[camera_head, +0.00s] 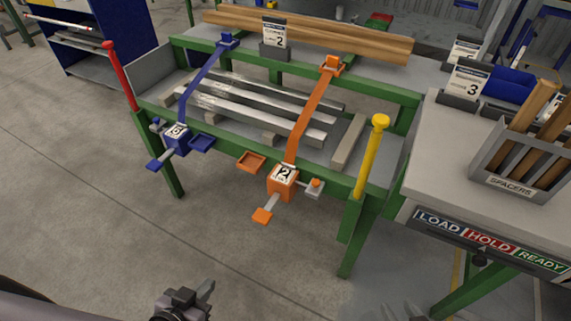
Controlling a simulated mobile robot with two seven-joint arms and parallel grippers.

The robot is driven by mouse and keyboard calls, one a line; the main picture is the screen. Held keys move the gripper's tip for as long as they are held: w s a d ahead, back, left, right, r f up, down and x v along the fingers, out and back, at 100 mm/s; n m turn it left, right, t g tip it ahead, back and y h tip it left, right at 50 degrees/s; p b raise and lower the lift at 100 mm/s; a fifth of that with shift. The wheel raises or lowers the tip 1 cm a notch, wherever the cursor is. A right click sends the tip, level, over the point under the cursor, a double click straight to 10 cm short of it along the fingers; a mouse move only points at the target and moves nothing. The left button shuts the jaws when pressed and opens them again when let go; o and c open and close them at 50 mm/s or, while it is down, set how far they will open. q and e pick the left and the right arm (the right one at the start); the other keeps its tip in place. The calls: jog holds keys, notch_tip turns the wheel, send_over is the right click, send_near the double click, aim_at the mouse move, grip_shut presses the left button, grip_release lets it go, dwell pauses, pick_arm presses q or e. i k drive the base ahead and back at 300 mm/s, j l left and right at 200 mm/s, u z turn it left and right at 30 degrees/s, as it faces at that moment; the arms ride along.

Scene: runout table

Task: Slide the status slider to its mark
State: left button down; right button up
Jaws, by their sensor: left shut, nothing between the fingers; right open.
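The status slider's dark round knob (480,257) sits at the lower edge of the label strip on the front of the right-hand table. The strip reads LOAD (438,222) in blue, HOLD (488,240) in red and READY (541,260) in green. The knob stands below the HOLD label. Which label is its mark cannot be told from this view. My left gripper (196,299) is low at the bottom edge, left of centre, shut and empty. It is far left of the slider and apart from everything.
A green-framed runout table (150,97) holds metal bars. A yellow post (369,155) stands left of the slider table. A SPACERS box (519,180) stands on that table. Floor in front is clear.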

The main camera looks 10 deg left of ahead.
aim_at(479, 261)
jog(key=z, duration=1.45)
